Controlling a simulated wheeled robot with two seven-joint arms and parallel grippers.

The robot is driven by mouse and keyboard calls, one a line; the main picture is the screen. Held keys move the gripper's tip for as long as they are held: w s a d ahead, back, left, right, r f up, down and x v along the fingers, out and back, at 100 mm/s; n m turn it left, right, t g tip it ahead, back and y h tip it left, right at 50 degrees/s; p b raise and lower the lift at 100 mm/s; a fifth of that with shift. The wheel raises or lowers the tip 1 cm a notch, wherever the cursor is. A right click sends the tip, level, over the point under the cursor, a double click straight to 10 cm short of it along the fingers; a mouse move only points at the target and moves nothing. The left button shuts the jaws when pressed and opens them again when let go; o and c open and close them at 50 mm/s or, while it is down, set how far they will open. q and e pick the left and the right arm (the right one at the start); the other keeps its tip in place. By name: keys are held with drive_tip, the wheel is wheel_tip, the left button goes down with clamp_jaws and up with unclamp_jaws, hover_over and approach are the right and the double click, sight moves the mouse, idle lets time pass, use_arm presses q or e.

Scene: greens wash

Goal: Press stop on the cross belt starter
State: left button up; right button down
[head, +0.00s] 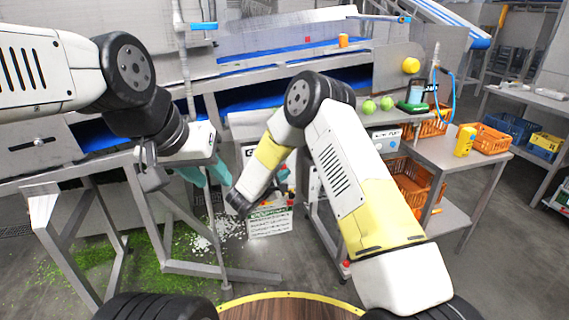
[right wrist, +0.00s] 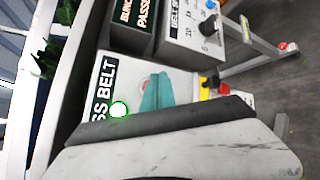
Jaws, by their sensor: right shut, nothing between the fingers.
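The cross belt starter (right wrist: 100,80) is a pale box lettered "SS BELT", the rest of its name covered, in the right wrist view. In the head view my right forearm hides most of the starter. My left gripper (head: 206,182) is open and empty, left of the right forearm.
A printed sign (head: 270,221) stands low below my right forearm. Green scraps (head: 140,265) litter the floor. Orange crates (head: 488,138) stand at right.

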drive_tip(key=shift+w, duration=0.1)
idle(0.7)
drive_tip(key=shift+w+a, duration=0.15)
drive_tip(key=shift+w, duration=0.15)
drive_tip(key=shift+w+a, duration=0.15)
drive_tip(key=shift+w, duration=0.25)
idle(0.7)
idle(0.3)
drive_tip(key=shift+s+d, duration=0.25)
drive_tip(key=shift+s, duration=0.55)
drive_tip(key=shift+s+d, duration=0.25)
drive_tip(key=shift+s, duration=0.55)
drive_tip(key=shift+s+d, duration=0.3)
drive_tip(key=shift+s, duration=0.5)
drive_tip(key=shift+s+d, duration=0.25)
drive_tip(key=shift+s, duration=0.55)
